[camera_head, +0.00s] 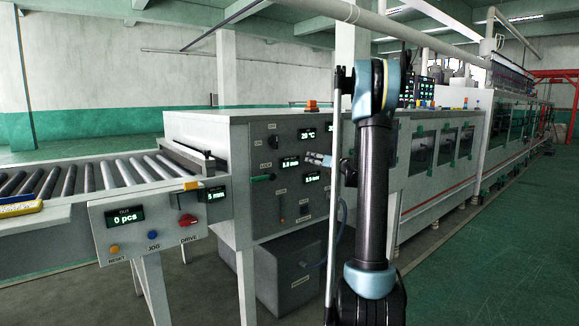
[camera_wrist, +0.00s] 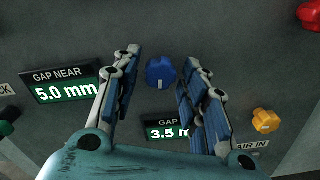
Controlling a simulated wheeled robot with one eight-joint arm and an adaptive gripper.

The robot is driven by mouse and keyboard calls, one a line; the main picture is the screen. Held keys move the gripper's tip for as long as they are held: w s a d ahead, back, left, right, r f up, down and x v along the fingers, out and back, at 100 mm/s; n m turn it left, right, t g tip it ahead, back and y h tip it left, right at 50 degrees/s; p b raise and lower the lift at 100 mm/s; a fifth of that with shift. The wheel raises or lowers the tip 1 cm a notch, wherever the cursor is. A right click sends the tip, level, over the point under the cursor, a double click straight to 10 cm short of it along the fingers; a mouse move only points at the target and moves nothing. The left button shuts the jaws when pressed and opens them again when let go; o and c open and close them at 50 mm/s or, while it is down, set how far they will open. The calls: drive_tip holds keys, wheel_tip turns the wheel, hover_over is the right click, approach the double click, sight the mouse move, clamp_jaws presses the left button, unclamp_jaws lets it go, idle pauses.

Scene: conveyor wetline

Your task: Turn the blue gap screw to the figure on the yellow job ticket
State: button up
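The blue gap screw (camera_wrist: 161,72) is a round blue knob on the grey panel in the wrist view, with a pale mark at its lower edge. My gripper (camera_wrist: 159,60) is open, one finger on each side of the knob, with gaps visible on both sides. In the head view my gripper (camera_head: 318,160) reaches the front of the panel and the knob cannot be made out. The GAP NEAR display (camera_wrist: 67,90) reads 5.0 mm. A second gap display (camera_wrist: 168,132) reads 3.5, partly hidden by a finger. A yellow item (camera_head: 20,208) lies at the left edge; its writing is unreadable.
A yellow knob (camera_wrist: 264,121) and a red knob (camera_wrist: 309,15) sit right of my gripper. A green knob (camera_wrist: 8,128) is at left. The roller conveyor (camera_head: 90,182) and its control box (camera_head: 150,222) stand left of the panel. Green floor (camera_head: 500,240) is clear at right.

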drive_tip(key=v, duration=0.6)
idle(0.4)
drive_tip(key=s+a+f+n+g+h, duration=0.1)
drive_tip(key=s+a+f+n+g, duration=0.2)
drive_tip(key=s+n, duration=0.4)
drive_tip(key=s+a+f+n+g+h, duration=0.15)
drive_tip(key=s+a+n, duration=0.25)
drive_tip(key=s, duration=0.6)
drive_tip(key=s+a+f+n+g, duration=0.2)
drive_tip(key=s+a+n+g, duration=0.15)
drive_tip(key=s+n, duration=0.35)
drive_tip(key=s+d+f+n+g+h, duration=0.1)
drive_tip(key=s+f+n, duration=0.4)
drive_tip(key=s, duration=0.5)
drive_tip(key=s+d+f+n+g+h, duration=0.2)
drive_tip(key=s+d+f+n+h, duration=0.2)
drive_tip(key=s, duration=0.6)
drive_tip(key=s+d+f+n+g+h, duration=0.1)
drive_tip(key=s+d+f+n+h, duration=0.2)
drive_tip(key=s+f+n, duration=0.3)
drive_tip(key=s+f, duration=0.1)
drive_tip(key=s, duration=0.3)
drive_tip(key=shift+d, duration=0.35)
drive_tip(key=shift+s, duration=0.1)
